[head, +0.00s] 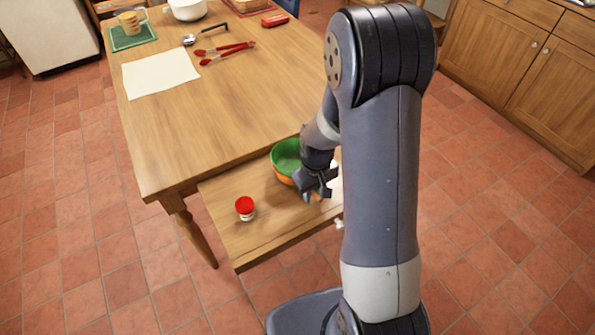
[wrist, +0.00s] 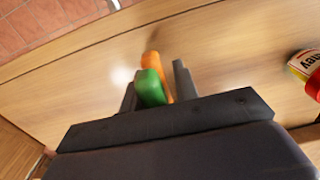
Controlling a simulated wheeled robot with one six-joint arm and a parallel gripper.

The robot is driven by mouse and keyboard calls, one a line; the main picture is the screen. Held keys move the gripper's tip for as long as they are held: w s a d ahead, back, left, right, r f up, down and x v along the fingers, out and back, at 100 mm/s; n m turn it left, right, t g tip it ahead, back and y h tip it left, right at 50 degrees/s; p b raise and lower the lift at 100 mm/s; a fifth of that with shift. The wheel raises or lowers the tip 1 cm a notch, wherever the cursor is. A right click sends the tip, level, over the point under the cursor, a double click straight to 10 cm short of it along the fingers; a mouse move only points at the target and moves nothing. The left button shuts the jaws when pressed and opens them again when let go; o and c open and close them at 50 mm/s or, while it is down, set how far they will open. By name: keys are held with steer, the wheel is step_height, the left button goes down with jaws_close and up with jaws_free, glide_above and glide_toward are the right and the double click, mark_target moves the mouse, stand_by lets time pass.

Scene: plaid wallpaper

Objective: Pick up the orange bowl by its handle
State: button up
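The orange bowl (head: 283,176), green inside, stands on the pulled-out drawer or shelf (head: 272,222) at the table's near side. My gripper (head: 318,192) is low at its right side, partly covering it. In the wrist view my two dark fingers (wrist: 156,90) stand apart, with a narrow orange piece (wrist: 151,62) and a green piece (wrist: 150,88) between them. These look like the bowl's handle. I cannot tell whether both fingers press on it. The rest of the bowl is hidden in the wrist view.
A small red-topped jar (head: 245,208) stands left of the bowl; its label (wrist: 304,63) shows at the wrist view's right edge. The wooden table (head: 210,115) holds a white sheet (head: 160,74), red-handled tongs (head: 226,52) and a ladle (head: 203,33). Its near half is clear.

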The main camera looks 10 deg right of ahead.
jaws_close()
steer(key=shift+w+r, duration=0.1)
steer(key=shift+r, duration=0.05)
stand_by(0.4)
